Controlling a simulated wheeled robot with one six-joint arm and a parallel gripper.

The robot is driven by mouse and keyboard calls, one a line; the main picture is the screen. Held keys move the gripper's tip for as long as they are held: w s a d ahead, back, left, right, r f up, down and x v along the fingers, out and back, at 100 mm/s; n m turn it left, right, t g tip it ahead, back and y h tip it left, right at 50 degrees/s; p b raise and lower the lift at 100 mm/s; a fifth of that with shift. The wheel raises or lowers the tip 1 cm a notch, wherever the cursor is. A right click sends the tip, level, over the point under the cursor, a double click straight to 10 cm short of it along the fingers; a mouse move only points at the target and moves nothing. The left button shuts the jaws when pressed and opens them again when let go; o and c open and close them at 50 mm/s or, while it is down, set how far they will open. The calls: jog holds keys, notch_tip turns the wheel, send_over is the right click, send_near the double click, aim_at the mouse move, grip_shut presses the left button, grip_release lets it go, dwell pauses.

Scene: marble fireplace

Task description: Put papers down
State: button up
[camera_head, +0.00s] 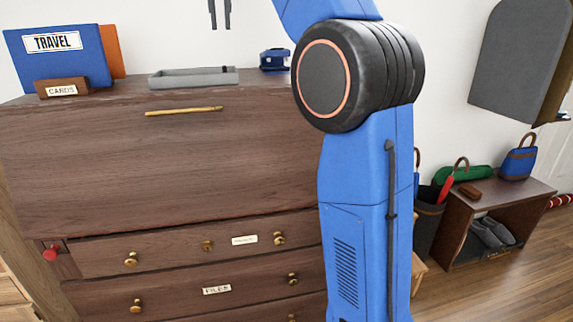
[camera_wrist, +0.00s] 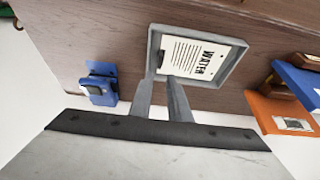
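A sheet of paper headed "WATER" (camera_wrist: 193,59) lies in a shallow grey tray in the wrist view. The tray (camera_head: 194,78) stands on top of the dark wooden cabinet in the head view, where the paper inside cannot be made out. My gripper (camera_head: 220,28) hangs above the tray, near the top edge of the head view. In the wrist view its two grey fingers (camera_wrist: 162,78) are apart, with nothing seen held between them. One fingertip overlaps the paper's edge in the picture, but the gripper is well above it.
The cabinet (camera_head: 160,170) has drawers with brass knobs. A blue "TRAVEL" folder (camera_head: 85,65), an orange folder (camera_head: 112,50) and a "CARDS" holder (camera_head: 61,88) stand left of the tray. A blue device (camera_head: 274,60) sits right of it. A low bench (camera_head: 460,212) stands at right.

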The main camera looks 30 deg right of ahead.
jog(key=s+f+n, duration=0.1)
jog(key=s+f, duration=1.1)
jog(key=f, duration=0.4)
jog(key=s+f+n+y, duration=0.1)
jog(key=s+f, duration=1.1)
jog(key=f, duration=0.4)
jog(key=s+d+f+n, duration=0.1)
jog(key=s+f, duration=1.1)
jog(key=f, duration=0.4)
jog(key=shift+f+n+t, duration=0.25)
jog(key=shift+n+t, duration=0.05)
jog(key=shift+o, duration=0.4)
